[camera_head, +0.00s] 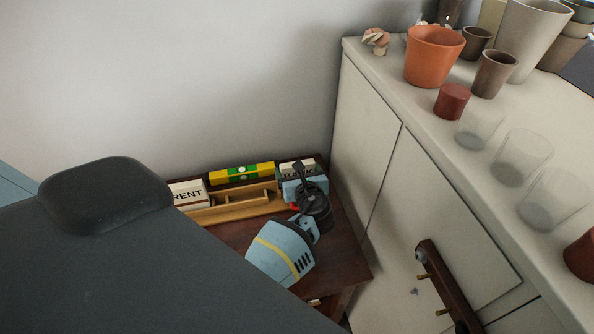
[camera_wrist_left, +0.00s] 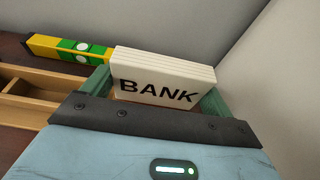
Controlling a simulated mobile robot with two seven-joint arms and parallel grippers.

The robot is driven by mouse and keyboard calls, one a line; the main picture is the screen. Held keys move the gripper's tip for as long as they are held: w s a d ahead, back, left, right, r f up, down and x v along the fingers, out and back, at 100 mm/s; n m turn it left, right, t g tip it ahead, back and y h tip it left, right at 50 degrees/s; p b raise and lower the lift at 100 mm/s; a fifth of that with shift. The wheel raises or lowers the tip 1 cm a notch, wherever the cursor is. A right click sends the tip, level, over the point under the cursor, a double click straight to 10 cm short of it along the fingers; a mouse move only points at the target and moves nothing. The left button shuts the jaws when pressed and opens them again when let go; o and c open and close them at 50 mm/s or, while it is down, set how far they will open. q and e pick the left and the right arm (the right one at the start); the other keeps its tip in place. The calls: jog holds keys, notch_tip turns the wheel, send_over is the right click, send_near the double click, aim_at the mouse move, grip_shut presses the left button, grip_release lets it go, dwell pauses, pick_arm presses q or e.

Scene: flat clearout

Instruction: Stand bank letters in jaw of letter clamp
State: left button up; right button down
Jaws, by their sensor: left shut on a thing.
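The bank letters (camera_wrist_left: 162,80) are a cream stack marked "BANK" in black. They stand nearly upright between the two green fingers of my left gripper (camera_wrist_left: 156,92), which is shut on them. In the head view the bank letters (camera_head: 295,168) show at the right back of a dark wooden table, just beyond my left gripper (camera_head: 299,176). Their lower edge is hidden by the gripper, so I cannot tell whether they touch the table. I cannot pick out the letter clamp for certain. My right gripper is not in view.
A wooden tray (camera_head: 228,211) with compartments lies left of the bank letters. A cream block marked "RENT" (camera_head: 187,194) stands at its left. A yellow and green spirit level (camera_head: 241,173) lies behind. Walls close in behind; a white cabinet (camera_head: 397,170) with cups stands right.

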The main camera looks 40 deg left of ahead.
pick_arm(q)
jog(key=o, duration=0.9)
jog(key=shift+c, duration=0.2)
jog(key=v, duration=0.8)
jog(key=shift+p, duration=0.4)
